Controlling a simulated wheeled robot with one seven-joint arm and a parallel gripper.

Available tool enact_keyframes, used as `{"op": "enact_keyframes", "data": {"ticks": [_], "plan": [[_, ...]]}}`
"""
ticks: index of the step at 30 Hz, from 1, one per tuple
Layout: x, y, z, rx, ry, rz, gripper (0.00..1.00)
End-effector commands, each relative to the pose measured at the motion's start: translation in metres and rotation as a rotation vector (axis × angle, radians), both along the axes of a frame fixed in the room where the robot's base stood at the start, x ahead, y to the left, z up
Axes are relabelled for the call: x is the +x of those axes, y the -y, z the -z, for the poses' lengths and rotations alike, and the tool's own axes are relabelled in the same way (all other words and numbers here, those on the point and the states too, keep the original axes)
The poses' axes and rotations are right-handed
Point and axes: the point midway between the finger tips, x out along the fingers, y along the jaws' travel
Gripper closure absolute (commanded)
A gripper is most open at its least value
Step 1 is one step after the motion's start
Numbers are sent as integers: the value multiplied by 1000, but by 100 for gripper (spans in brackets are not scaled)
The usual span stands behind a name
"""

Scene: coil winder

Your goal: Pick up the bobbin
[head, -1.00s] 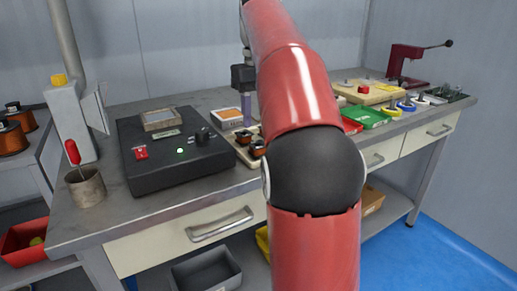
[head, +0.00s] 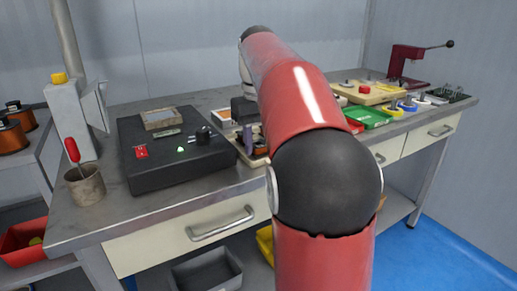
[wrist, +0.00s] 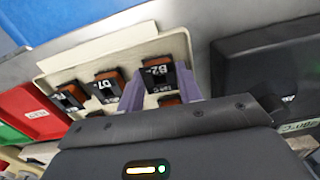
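In the wrist view, several bobbins with orange-brown windings and black labelled flanges sit in a cream tray (wrist: 110,47). The bobbin marked B2 (wrist: 157,75) stands between the two purple fingers of my gripper (wrist: 159,88). My gripper is open around it; I cannot tell whether a finger touches it. The bobbin marked D7 (wrist: 104,86) is to its left, with another bobbin (wrist: 69,98) further left. In the head view, a purple finger of my gripper (head: 248,138) shows low over the tray; my arm hides most of the tray and bobbins.
A black winding machine (head: 150,172) stands left of the tray. A tin cup with a red-handled tool (head: 84,186) is at the bench's left. A green bin (head: 370,117) and a dark red press (head: 408,58) are to the right.

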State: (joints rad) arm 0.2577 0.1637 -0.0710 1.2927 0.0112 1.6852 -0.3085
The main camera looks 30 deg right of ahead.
Motion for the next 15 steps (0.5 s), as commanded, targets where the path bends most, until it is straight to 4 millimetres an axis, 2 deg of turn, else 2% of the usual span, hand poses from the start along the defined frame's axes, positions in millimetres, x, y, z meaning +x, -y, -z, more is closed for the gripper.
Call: {"op": "enact_keyframes", "data": {"ticks": [1, 5, 15], "plan": [[0, 0, 0, 0, 0, 0, 72], [0, 0, 0, 0, 0, 0, 88], [0, 0, -6, 0, 1, 0, 88]]}}
